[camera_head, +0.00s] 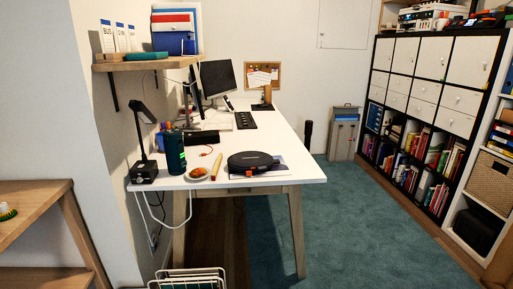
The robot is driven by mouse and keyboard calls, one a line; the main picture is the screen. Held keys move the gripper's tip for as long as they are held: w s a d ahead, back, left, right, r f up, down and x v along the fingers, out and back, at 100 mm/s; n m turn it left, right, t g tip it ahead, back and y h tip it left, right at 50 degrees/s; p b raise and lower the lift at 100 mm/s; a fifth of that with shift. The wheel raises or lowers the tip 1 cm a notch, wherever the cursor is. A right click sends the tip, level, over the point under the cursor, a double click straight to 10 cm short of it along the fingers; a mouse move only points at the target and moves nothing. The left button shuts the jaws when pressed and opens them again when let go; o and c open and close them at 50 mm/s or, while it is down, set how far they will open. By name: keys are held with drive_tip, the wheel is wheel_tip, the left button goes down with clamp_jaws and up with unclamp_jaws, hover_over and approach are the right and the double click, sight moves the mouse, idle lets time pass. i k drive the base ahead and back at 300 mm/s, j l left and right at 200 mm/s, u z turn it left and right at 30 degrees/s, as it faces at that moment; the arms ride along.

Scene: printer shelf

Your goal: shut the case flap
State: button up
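A black rounded case (250,162) lies on a flat blue-grey item near the front of the white desk (305,170). An orange-red spot shows on its front edge. It looks closed, but it is too small to tell how its flap stands. A dark oblong pouch (201,137) lies farther back on the desk; its opening cannot be made out. I cannot tell which of these is the task's case. My gripper is not in view.
A bottle (175,152), lamp (143,145), bowl (197,174) and monitors (218,78) stand on the desk. A wire basket (187,279) is at the bottom. A wooden shelf unit (35,205) is at left, cabinets (430,90) at right. The teal carpet (360,220) is clear.

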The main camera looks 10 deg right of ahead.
sight(338, 109)
drive_tip(key=i+l+z, duration=0.45)
drive_tip(key=i, duration=0.3)
drive_tip(key=i+z, duration=0.45)
drive_tip(key=i, duration=1.45)
drive_tip(key=i+u, duration=0.1)
drive_tip(key=i, duration=1.1)
drive_tip(key=i+l, duration=0.1)
drive_tip(key=i, duration=1.05)
drive_tip(key=i+l+u, duration=0.1)
drive_tip(key=i, duration=1.05)
drive_tip(key=i+j+z, duration=0.3)
drive_tip(key=i, duration=0.25)
drive_tip(key=i+j+z, duration=0.25)
drive_tip(key=i+j, duration=0.2)
drive_tip(key=j, duration=0.1)
